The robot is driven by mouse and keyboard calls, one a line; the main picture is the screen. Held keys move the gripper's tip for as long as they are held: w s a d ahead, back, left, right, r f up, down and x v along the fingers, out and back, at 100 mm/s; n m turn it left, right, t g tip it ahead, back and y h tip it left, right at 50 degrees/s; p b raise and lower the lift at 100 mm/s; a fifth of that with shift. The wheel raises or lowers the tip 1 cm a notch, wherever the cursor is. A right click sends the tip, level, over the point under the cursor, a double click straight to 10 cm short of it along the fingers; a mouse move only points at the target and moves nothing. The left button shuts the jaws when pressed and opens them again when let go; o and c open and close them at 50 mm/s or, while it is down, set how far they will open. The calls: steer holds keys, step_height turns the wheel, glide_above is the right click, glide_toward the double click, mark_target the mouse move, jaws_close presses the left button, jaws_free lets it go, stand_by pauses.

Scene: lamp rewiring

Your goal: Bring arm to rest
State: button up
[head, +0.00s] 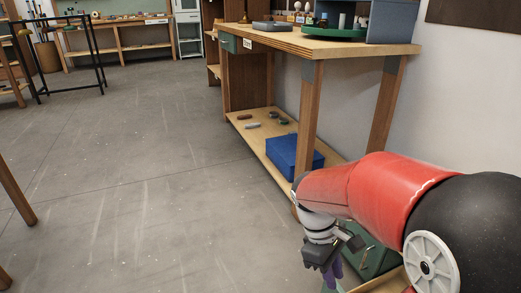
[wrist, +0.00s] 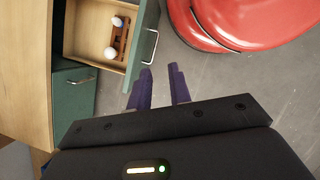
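My arm reaches down along the right side of the head view, bent low beside the workbench (head: 312,120). My gripper (head: 332,277) hangs near the bottom edge there, its purple fingers pointing down. In the wrist view my gripper (wrist: 161,70) has its two purple fingers apart, with only grey floor between them, so it is open and empty. An open drawer (wrist: 92,50) with a green front lies just left of the fingers in the wrist view. It holds a brown wooden holder (wrist: 121,40) with two white bulbs (wrist: 110,53).
A green cabinet (head: 368,257) stands partly behind my arm. A blue box (head: 292,155) and several small items lie on the workbench's lower shelf (head: 248,132). A green round tray (head: 332,33) sits on top. The floor (head: 130,170) to the left is widely clear.

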steer(key=s+r+m+t+y+p, duration=0.1)
steer(key=s+r+m+t, duration=0.3)
steer(key=r, duration=0.3)
steer(key=s+r+m+t+y+p, duration=0.2)
steer(key=s+r+m+t, duration=0.2)
steer(key=r+m, duration=0.2)
steer(key=shift+s+a+r+t+y, duration=0.2)
steer(key=shift+s+r+t+y, duration=0.1)
steer(key=shift+r, duration=0.1)
steer(key=shift+d, duration=0.1)
stand_by(0.6)
